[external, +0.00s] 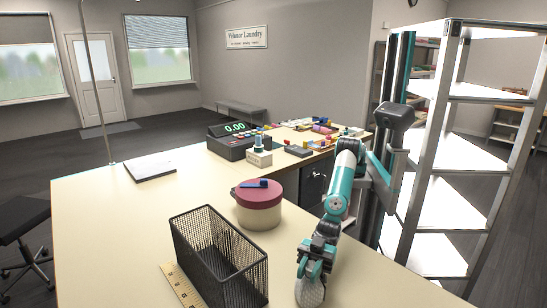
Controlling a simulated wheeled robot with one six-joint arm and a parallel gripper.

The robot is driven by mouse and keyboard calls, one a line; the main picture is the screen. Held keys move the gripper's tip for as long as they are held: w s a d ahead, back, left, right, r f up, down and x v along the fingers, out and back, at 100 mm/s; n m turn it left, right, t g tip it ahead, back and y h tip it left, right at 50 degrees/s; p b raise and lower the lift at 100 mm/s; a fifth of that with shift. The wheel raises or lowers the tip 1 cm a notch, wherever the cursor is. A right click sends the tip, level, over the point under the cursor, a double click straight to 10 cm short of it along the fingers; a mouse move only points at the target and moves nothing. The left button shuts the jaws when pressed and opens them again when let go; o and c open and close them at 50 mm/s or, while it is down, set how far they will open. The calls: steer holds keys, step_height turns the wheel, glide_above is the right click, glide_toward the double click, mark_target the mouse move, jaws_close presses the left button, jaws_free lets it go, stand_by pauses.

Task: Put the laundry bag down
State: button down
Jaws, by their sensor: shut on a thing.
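My gripper (314,272) is low over the front right of the cream counter (130,222), just right of a black mesh basket. It points down and is shut on a pale grey, rounded thing with a mesh-like look, which I take for the laundry bag (310,293). The bag hangs below the fingers, and its upper part is hidden by them. I cannot tell whether its bottom touches the counter.
The black mesh basket (199,252) and a wooden ruler (184,289) are left of my gripper. A round red-lidded tin (258,212) with a blue item on top stands behind. A metal shelf rack (446,100) rises at the right. The counter's left half is mostly clear.

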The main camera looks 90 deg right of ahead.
steer(key=shift+f, duration=0.1)
steer(key=c, duration=1)
jaws_free()
steer(key=shift+o, duration=0.2)
steer(key=shift+d, duration=0.1)
steer(key=b+v, duration=0.2)
steer(key=v, duration=1)
steer(key=shift+s+b, duration=0.15)
steer(key=shift+b, duration=0.25)
